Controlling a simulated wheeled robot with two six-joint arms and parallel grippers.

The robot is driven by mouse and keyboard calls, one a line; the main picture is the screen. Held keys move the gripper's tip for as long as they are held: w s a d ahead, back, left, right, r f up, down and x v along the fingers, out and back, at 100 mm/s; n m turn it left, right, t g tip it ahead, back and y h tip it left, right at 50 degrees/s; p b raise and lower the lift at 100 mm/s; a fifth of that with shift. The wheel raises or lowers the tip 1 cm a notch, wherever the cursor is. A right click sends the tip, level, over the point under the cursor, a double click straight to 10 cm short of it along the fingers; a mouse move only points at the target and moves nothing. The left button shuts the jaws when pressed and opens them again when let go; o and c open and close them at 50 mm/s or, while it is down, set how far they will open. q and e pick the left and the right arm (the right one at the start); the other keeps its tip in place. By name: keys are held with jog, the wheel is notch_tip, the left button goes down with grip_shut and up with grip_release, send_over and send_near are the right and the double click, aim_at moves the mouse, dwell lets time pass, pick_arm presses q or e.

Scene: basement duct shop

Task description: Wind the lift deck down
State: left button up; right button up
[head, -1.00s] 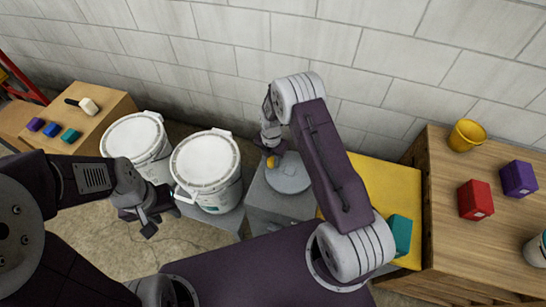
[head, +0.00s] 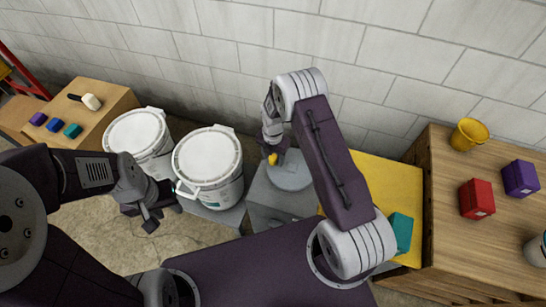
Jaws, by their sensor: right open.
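The yellow lift deck (head: 398,183) lies right of centre, beside the wooden bench, partly hidden behind my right arm. A teal box (head: 400,233) sits on its near part. A round grey disc (head: 290,173) with a small yellow knob (head: 273,159) is on top of a grey housing (head: 263,192) left of the deck; it looks like the crank. My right gripper (head: 272,148) is open and points down at the knob; I cannot tell whether its fingers touch it. My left gripper (head: 146,216) looks open and empty, in front of the white buckets.
Two lidded white buckets (head: 207,160) stand left of the housing. The wooden bench (head: 450,235) at the right holds a yellow pail (head: 468,134), a red box (head: 477,199) and a purple box (head: 520,178). A wooden table (head: 105,119) with small blocks and a mallet is far left.

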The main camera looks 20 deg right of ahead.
notch_tip(320, 180, up, 9)
jog(key=shift+r, duration=0.1)
dwell(0.6)
notch_tip(320, 180, up, 12)
jog(key=s+m+t+p, duration=0.1)
jog(key=s+m+t, duration=0.1)
jog(key=s, duration=0.1)
jog(key=s+d+m, duration=0.1)
jog(key=s+m, duration=1.5)
jog(key=m, duration=0.9)
jog(key=shift+d+f+m+g, duration=0.25)
jog(key=shift+f+m+g, duration=0.1)
jog(key=shift+m+g, duration=0.05)
